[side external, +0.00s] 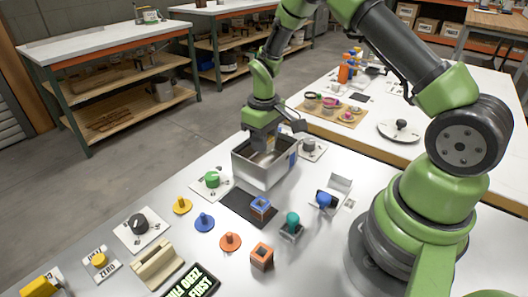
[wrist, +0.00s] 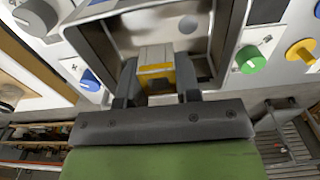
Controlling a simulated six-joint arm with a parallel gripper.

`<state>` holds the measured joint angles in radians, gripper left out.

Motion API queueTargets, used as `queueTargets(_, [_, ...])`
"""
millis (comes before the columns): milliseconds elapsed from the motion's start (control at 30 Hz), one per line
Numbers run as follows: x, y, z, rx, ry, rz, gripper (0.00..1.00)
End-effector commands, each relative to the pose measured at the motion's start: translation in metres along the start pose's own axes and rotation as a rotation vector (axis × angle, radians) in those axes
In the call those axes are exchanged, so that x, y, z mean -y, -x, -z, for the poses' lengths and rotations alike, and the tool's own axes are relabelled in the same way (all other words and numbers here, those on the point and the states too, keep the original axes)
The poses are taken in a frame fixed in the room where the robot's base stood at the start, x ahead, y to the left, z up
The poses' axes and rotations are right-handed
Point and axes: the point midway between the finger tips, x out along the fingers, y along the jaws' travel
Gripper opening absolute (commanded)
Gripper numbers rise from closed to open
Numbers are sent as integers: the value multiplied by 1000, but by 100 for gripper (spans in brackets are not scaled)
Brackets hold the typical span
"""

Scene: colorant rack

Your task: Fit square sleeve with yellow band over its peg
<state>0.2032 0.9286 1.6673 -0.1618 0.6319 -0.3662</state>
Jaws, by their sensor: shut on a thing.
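My gripper (wrist: 157,76) is shut on the square sleeve with the yellow band (wrist: 157,70), gripping it from two opposite sides. In the side view my gripper (side external: 267,143) points down at the open metal bin (side external: 262,174), and the sleeve is mostly hidden by the fingers and bin wall. In the wrist view the bin's walls (wrist: 228,40) surround the sleeve; I cannot tell whether it touches the bin floor. A yellow peg on a round base (side external: 181,205) stands bare on the table, left of the bin.
Blue (side external: 204,222) and orange (side external: 230,243) round-based pegs stand in front of the bin. A green knob (side external: 212,180) is beside the bin.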

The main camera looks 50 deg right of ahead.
Motion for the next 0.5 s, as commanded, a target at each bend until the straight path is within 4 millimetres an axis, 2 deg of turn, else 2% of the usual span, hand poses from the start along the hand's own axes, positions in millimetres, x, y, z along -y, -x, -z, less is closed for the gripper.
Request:
queueTargets(100, [0, 25, 1, -5, 0, -1, 5])
queueTargets(267, [6, 43, 5, -2, 15, -1, 5])
queueTargets(367, [26, 47, 19, -1, 64, -1, 5])
queueTargets(500, [78, 45, 46, 0, 170, -2, 5])
